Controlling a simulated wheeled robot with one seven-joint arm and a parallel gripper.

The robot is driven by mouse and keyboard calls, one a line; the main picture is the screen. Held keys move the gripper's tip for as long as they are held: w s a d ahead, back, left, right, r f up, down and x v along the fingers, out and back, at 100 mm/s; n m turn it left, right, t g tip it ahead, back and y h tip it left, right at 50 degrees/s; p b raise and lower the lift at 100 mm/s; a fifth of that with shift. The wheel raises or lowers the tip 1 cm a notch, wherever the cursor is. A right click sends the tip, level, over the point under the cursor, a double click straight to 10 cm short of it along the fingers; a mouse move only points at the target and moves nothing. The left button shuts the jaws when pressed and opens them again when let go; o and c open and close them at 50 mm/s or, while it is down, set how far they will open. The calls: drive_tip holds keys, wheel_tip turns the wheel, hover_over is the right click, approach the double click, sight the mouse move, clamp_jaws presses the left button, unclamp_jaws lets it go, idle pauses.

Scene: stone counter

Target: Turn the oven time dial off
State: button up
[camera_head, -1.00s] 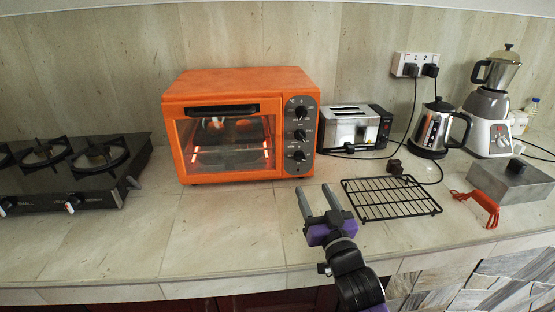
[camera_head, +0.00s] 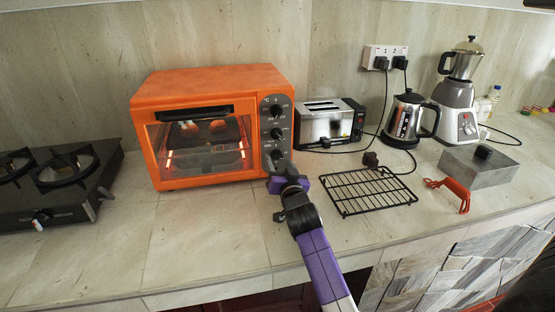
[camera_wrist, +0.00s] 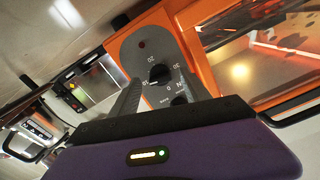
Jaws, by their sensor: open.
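The orange oven (camera_head: 208,85) stands at the back of the counter with its grey dial panel (camera_head: 277,98) on the right side. Black dials (camera_head: 276,111) run down the panel. The lowest, the time dial (camera_wrist: 159,75), shows in the wrist view with numbers around it and a red light beside it. My gripper (camera_wrist: 158,66) is open and points at the panel, one finger on either side of that dial. It is empty, and contact cannot be told. In the head view my gripper (camera_head: 277,163) hides the lowest part of the panel.
A toaster (camera_head: 328,122) stands close right of the oven. A black wire rack (camera_head: 367,190) lies on the counter right of my arm. A kettle (camera_head: 404,117), a blender (camera_head: 459,95) and a grey box (camera_head: 480,166) are farther right.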

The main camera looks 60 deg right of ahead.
drive_tip(key=shift+x, duration=1.1)
clamp_jaws()
